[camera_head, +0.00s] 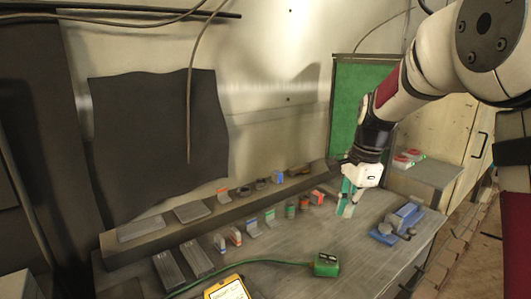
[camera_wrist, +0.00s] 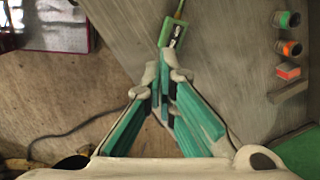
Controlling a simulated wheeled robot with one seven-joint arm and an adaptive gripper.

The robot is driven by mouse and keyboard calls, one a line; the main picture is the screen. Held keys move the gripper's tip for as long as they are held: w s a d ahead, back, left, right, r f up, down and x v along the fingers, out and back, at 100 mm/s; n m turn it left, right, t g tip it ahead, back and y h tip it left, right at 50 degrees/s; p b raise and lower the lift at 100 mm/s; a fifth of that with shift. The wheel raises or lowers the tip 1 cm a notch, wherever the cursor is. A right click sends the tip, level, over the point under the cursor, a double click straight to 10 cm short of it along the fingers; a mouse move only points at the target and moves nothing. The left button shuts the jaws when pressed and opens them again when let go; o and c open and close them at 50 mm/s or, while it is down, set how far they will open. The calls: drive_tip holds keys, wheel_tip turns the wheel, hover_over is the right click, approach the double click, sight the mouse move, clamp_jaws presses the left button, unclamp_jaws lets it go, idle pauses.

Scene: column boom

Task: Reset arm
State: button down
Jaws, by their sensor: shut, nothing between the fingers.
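My gripper (camera_head: 346,210) hangs from my white and dark red arm over the right part of the grey workbench (camera_head: 290,241), pointing down. Its teal fingers are shut and hold nothing. In the wrist view the fingers of my gripper (camera_wrist: 165,62) come together near the picture's middle, just below a green box-shaped device in that picture. I cannot tell the exact height of the fingertips above the bench.
The green device (camera_head: 326,265) lies on the bench with a green cable, near a yellow meter (camera_head: 227,289). A blue vise-like tool (camera_head: 397,222) stands right of my gripper. Several small parts line the back ledge (camera_head: 154,236). A green panel (camera_head: 350,105) stands behind my arm.

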drive_tip(key=s+a+r+n+t, duration=0.1)
drive_tip(key=s+r+n, duration=0.3)
drive_tip(key=s, duration=0.4)
drive_tip(key=s+r+n+t, duration=0.1)
drive_tip(key=s+r+n, duration=0.3)
drive_tip(key=s, duration=0.3)
drive_tip(key=s+f+n+t+h, duration=0.1)
drive_tip(key=s+n+t, duration=0.1)
drive_tip(key=s+n, duration=0.6)
drive_tip(key=s, duration=0.6)
drive_tip(key=shift+s+a, duration=0.2)
drive_tip(key=shift+a, duration=0.05)
